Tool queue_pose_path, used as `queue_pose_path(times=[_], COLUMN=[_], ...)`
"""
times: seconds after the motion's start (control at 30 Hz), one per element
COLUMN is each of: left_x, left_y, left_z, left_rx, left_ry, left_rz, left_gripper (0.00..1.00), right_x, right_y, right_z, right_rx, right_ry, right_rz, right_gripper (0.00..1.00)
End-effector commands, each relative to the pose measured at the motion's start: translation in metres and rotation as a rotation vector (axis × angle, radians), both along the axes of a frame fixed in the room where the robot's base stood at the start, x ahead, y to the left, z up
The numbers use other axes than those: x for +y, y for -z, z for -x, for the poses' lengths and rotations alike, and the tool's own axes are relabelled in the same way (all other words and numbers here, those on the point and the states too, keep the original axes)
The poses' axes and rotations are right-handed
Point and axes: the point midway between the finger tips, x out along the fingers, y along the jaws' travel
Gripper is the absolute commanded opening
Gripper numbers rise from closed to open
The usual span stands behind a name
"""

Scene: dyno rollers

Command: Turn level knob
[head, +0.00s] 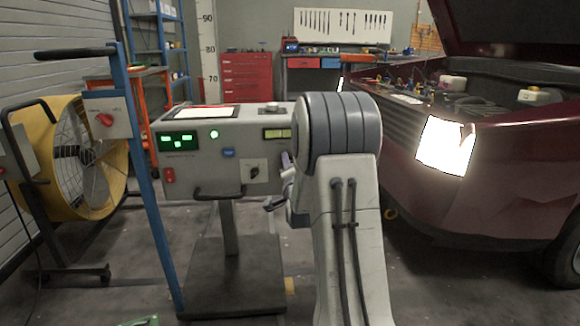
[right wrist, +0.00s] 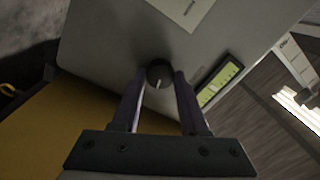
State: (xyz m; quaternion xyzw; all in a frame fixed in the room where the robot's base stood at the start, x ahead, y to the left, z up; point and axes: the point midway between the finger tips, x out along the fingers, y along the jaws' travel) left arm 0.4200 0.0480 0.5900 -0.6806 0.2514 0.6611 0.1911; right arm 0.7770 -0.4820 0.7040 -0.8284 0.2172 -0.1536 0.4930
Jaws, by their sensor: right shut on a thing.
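A round dark knob (right wrist: 159,73) with a white pointer mark sits on the grey console face in the right wrist view. My right gripper (right wrist: 161,84) has its two fingers on either side of this knob and is shut on it. In the head view my right arm covers the right end of the console (head: 215,160), and the held knob is hidden behind the arm and gripper. Another black knob on a white plate (head: 254,172) shows just left of the gripper. My left gripper is not in view.
A lit green display (head: 276,133) is close to the gripper; it also shows in the right wrist view (right wrist: 220,82). A blue post (head: 140,160) with a red-knob box and a yellow fan (head: 75,155) stand left. A dark red car (head: 490,200) stands right.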

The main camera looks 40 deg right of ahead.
Motion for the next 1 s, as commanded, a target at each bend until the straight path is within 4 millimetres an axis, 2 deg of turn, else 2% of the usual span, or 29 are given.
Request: queue_pose_path(times=[0.53, 0.57, 0.6, 0.63, 1.0], left_x=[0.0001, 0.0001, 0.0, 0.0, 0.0], left_y=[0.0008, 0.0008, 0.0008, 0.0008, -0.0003], left_z=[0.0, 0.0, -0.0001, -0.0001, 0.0], left_rx=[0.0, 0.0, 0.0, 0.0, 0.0], left_ry=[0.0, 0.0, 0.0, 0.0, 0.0], left_rz=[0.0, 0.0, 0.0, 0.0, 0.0], left_gripper=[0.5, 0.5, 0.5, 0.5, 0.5], right_x=[-0.0024, -0.0024, -0.0024, -0.0022, 0.0014], right_y=[0.0011, 0.0011, 0.0011, 0.001, 0.0001], right_z=[0.002, 0.002, 0.002, 0.0017, 0.0024], right_rx=[-0.013, -0.013, -0.013, -0.013, -0.014], right_ry=[0.008, 0.008, 0.008, 0.007, 0.002], right_rz=[-0.028, -0.028, -0.028, -0.027, -0.025], right_gripper=[0.0, 0.47, 0.62, 0.73, 0.73])
